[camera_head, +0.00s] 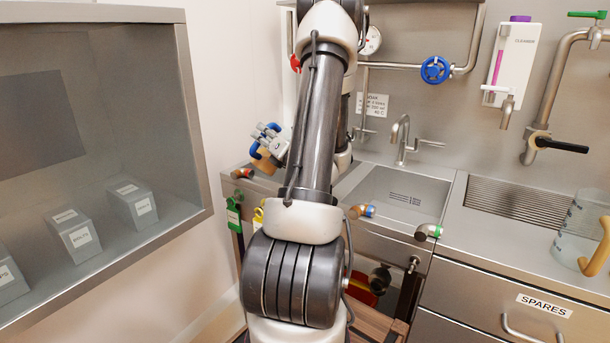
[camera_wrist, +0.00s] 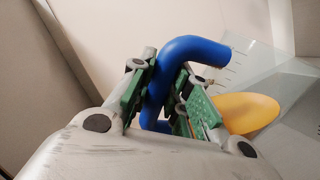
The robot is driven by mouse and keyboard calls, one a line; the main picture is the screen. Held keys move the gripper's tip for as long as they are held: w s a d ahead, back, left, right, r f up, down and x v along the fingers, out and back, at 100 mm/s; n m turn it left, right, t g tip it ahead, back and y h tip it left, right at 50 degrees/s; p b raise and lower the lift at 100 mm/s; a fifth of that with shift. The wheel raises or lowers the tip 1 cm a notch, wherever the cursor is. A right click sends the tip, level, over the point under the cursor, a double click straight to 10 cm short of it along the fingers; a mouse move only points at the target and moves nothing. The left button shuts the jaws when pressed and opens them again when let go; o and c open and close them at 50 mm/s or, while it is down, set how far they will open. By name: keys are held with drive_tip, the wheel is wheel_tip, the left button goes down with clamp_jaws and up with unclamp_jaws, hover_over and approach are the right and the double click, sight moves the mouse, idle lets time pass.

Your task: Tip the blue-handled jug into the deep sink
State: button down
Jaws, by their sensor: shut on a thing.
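My gripper (camera_head: 272,138) is left of my arm, over the counter's left end. In the wrist view its green-padded fingers (camera_wrist: 158,95) are shut on the blue handle (camera_wrist: 196,50) of a clear jug (camera_wrist: 262,70) with scale marks. An orange-yellow patch (camera_wrist: 250,110) shows at the jug, perhaps its contents. In the head view the blue handle (camera_head: 258,149) shows beside the fingers; most of the jug is hidden or too faint to make out. The sink (camera_head: 402,190), a steel basin under a tap, lies right of my arm, partly covered by it.
A clear jug with a tan handle (camera_head: 594,250) stands on the right counter. A tap (camera_head: 402,140) rises behind the sink. Coloured valve knobs (camera_head: 428,232) stick out along the counter front. A glass-fronted cabinet (camera_head: 95,150) stands at left. The ribbed drainboard (camera_head: 520,200) is clear.

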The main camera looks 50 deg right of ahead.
sight(276, 128)
drive_tip(key=shift+s+d+r+m+h, duration=0.25)
drive_tip(key=shift+d+m+h, duration=0.1)
drive_tip(key=shift+m, duration=0.45)
drive_tip(key=shift+s+d+r+m+h, duration=0.1)
drive_tip(key=shift+d+r+m+h, duration=0.2)
drive_tip(key=shift+m, duration=0.5)
drive_tip(key=shift+s+d+r+m+h, duration=0.1)
drive_tip(key=shift+s+d+m+h, duration=0.2)
drive_tip(key=shift+m, duration=0.45)
drive_tip(key=shift+s+d+r+m+h, duration=0.1)
drive_tip(key=shift+d+m+h, duration=0.15)
drive_tip(key=shift+d+m, duration=0.4)
drive_tip(key=shift+s+d+m+h, duration=0.15)
drive_tip(key=shift+d+m+h, duration=0.15)
drive_tip(key=shift+m, duration=0.5)
idle(0.4)
drive_tip(key=shift+s+d+r+m+h, duration=0.3)
drive_tip(key=shift+s+d+r+m, duration=0.05)
drive_tip(key=shift+d+m, duration=0.3)
drive_tip(key=shift+s+d+r+m+h, duration=0.35)
drive_tip(key=shift+d+m, duration=0.2)
drive_tip(key=shift+d, duration=0.1)
drive_tip(key=shift+s+d+f+m+h, duration=0.15)
drive_tip(key=shift+d+m+h, duration=0.1)
drive_tip(key=shift+d+m, duration=0.3)
drive_tip(key=shift+s+d+f+m+h, duration=0.1)
drive_tip(key=shift+s+d+m+h, duration=0.15)
drive_tip(key=shift+m, duration=0.4)
